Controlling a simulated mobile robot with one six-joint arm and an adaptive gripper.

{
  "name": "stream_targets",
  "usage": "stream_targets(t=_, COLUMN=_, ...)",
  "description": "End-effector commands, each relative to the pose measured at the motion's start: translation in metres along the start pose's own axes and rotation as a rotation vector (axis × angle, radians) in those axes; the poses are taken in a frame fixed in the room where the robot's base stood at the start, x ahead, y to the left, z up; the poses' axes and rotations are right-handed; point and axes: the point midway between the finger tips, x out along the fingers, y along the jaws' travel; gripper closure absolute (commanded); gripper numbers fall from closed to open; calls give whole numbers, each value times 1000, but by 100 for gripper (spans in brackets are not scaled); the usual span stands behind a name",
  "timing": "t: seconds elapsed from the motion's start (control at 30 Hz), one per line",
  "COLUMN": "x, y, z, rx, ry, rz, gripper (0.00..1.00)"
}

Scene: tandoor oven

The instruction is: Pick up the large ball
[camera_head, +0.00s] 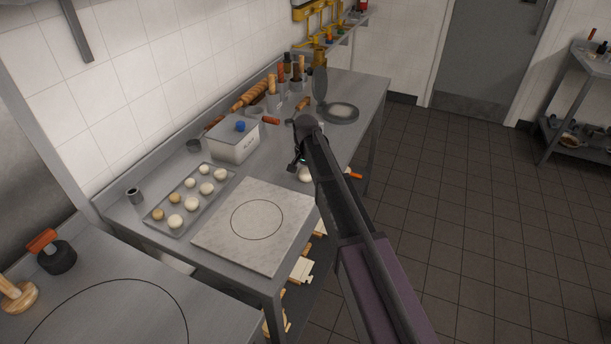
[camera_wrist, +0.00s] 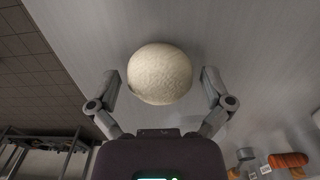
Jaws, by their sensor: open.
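A large pale dough-coloured ball (camera_wrist: 160,74) lies on the grey metal counter in the wrist view, centred ahead of my gripper. In the head view the ball (camera_head: 305,175) shows partly beside my gripper, and my arm hides some of it. My gripper (camera_wrist: 160,84) is open, with one finger to each side of the ball. Gaps show between both fingers and the ball, and nothing is held. In the head view my gripper (camera_head: 299,160) is low over the counter's right part, and its fingers are hard to make out.
A tray (camera_head: 161,224) with several small dough balls, a marble board (camera_head: 290,240) with a drawn circle and a lidded box (camera_head: 232,147) stand left of my gripper. A round pan (camera_head: 340,117) and several rolling pins (camera_head: 250,95) are behind. An orange-handled tool (camera_head: 352,176) lies to the right.

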Motion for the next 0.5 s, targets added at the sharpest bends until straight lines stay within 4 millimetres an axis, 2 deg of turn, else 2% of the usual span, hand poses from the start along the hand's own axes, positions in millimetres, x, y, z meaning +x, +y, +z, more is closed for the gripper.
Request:
stream_targets(t=0.13, x=0, y=0, z=0, rx=0, ry=0, rz=0, gripper=0)
stream_targets(t=0.17, x=0, y=0, z=0, rx=0, ry=0, rz=0, gripper=6)
stream_targets(t=0.3, x=0, y=0, z=0, rx=0, ry=0, rz=0, gripper=48)
stream_targets(t=0.37, x=0, y=0, z=0, rx=0, ry=0, rz=0, gripper=65)
stream_targets(t=0.4, x=0, y=0, z=0, rx=0, ry=0, rz=0, gripper=69)
stream_targets(t=0.5, x=0, y=0, z=0, rx=0, ry=0, rz=0, gripper=69)
